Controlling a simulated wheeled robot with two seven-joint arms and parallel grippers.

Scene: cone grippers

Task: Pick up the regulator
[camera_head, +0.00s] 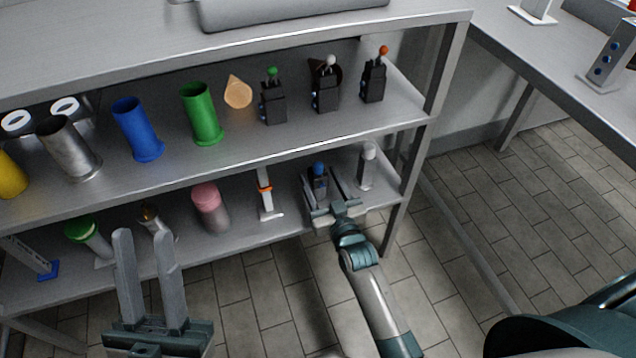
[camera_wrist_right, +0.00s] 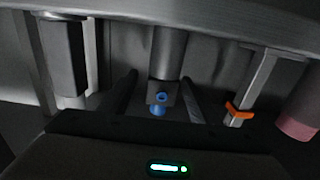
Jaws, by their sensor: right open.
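A small dark device with a blue knob, likely the regulator (camera_head: 319,184), stands on the lower shelf toward its right end. In the right wrist view, its blue knob (camera_wrist_right: 158,98) shows between the two fingers. My right gripper (camera_head: 320,174) reaches onto the lower shelf. It is open, with one finger on each side of the device, and gaps show beside it in the wrist view (camera_wrist_right: 158,88). The lower part of the device is partly hidden by the gripper. My left gripper (camera_head: 143,236) is open and empty in front of the shelf, at the lower left.
A grey-white cylinder (camera_head: 367,168) stands close right of the right gripper. A white stand with an orange band (camera_head: 265,190) and a pink-topped cylinder (camera_head: 208,205) stand to its left. The upper shelf (camera_head: 235,150) overhangs, holding colored cups and black boxes with knobs.

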